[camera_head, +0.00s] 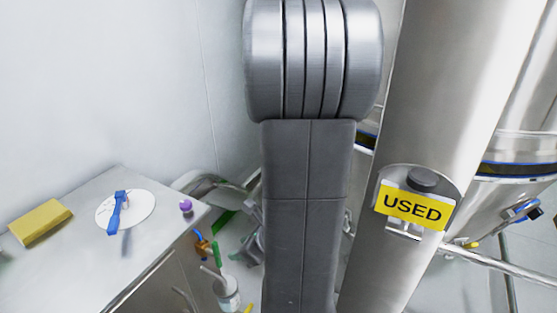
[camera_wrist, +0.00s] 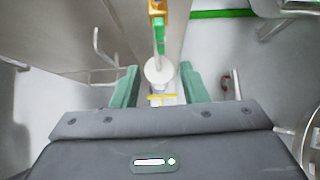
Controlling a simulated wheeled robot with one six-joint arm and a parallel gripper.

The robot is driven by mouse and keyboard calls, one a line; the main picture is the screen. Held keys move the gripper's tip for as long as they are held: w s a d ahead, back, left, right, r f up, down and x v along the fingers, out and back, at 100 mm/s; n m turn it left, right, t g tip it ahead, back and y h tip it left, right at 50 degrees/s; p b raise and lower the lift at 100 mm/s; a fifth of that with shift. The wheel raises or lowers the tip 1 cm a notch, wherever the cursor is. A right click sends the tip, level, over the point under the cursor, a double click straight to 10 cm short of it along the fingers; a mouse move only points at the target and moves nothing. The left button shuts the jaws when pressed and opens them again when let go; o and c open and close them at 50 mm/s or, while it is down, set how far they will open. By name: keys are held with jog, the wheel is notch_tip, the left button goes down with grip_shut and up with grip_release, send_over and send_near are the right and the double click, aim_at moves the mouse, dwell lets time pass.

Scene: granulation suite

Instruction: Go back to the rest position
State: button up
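My gripper (camera_wrist: 159,88) shows in the wrist view with its two green fingers spread apart. No object touches both fingers, and it looks empty. A white round-topped container (camera_wrist: 159,71) appears beyond the gap between the fingers, narrower than that gap. In the head view my arm rises through the middle of the picture and hides what lies behind it. I cannot make out the gripper clearly there.
A steel table (camera_head: 75,265) at left holds a yellow block (camera_head: 40,222), a white disc (camera_head: 140,209) with a blue tool (camera_head: 119,212), and a purple knob (camera_head: 185,205). A white bottle (camera_head: 229,293) stands beside it. A steel column with a yellow USED sign (camera_head: 411,206) is close at right.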

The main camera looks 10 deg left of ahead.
aim_at(219, 254)
jog(key=b+x, duration=0.4)
jog(key=x, duration=0.8)
jog(key=shift+a+f, duration=0.2)
jog(key=shift+r, duration=0.1)
jog(key=shift+d+r, duration=0.1)
